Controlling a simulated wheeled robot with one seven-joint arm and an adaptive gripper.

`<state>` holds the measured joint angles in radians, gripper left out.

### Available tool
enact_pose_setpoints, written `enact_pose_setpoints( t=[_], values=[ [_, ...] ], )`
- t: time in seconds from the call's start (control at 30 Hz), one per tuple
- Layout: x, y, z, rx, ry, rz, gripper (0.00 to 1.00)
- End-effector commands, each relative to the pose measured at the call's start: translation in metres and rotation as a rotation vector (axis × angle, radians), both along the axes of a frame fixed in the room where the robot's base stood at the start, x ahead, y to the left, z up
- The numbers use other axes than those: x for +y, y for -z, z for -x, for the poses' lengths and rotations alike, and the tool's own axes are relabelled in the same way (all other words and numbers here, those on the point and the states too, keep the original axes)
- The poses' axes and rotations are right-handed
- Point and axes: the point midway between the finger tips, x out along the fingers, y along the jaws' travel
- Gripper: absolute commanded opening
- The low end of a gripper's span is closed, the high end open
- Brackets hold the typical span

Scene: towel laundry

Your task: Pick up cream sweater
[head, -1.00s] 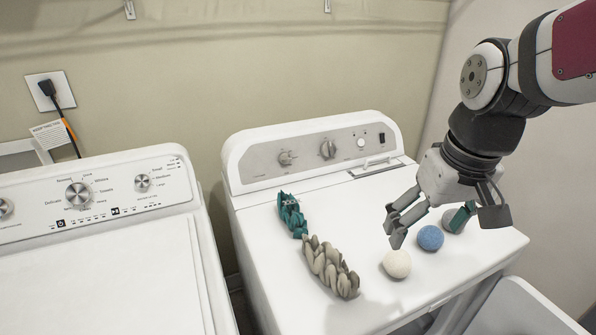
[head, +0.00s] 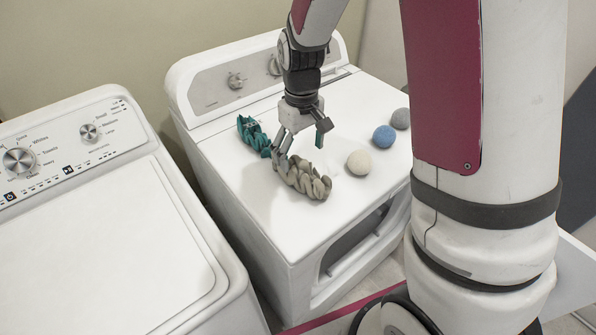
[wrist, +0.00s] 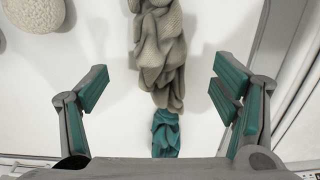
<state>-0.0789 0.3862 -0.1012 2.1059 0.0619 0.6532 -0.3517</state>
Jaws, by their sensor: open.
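The cream sweater (head: 303,179) is a crumpled beige-grey knit bundle lying on top of the right-hand white machine. My gripper (head: 299,150) is open, with its fingers pointing down over the far end of the sweater. In the head view one finger overlaps the sweater's edge; I cannot tell whether they touch. In the wrist view the sweater (wrist: 160,50) runs down the middle between the two spread fingers, with clear white surface on both sides. Nothing is held.
A teal cloth (head: 253,133) lies at the sweater's far end and shows in the wrist view (wrist: 165,135). A cream ball (head: 359,162), a blue ball (head: 384,136) and a grey ball (head: 401,118) sit to the right. A second white machine (head: 110,230) stands left across a gap.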

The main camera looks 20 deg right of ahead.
Motion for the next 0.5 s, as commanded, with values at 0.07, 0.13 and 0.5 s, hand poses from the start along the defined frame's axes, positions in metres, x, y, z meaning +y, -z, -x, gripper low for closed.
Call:
enact_pose_setpoints(
  t=[0.07, 0.13, 0.5],
  values=[
    [0.0, 0.013, 0.001, 0.003, 0.0, 0.0, 0.81],
    [0.0, 0.02, 0.001, 0.002, 0.001, 0.0, 0.81],
    [0.002, 0.052, 0.002, 0.004, 0.001, 0.0, 0.81]
  ],
)
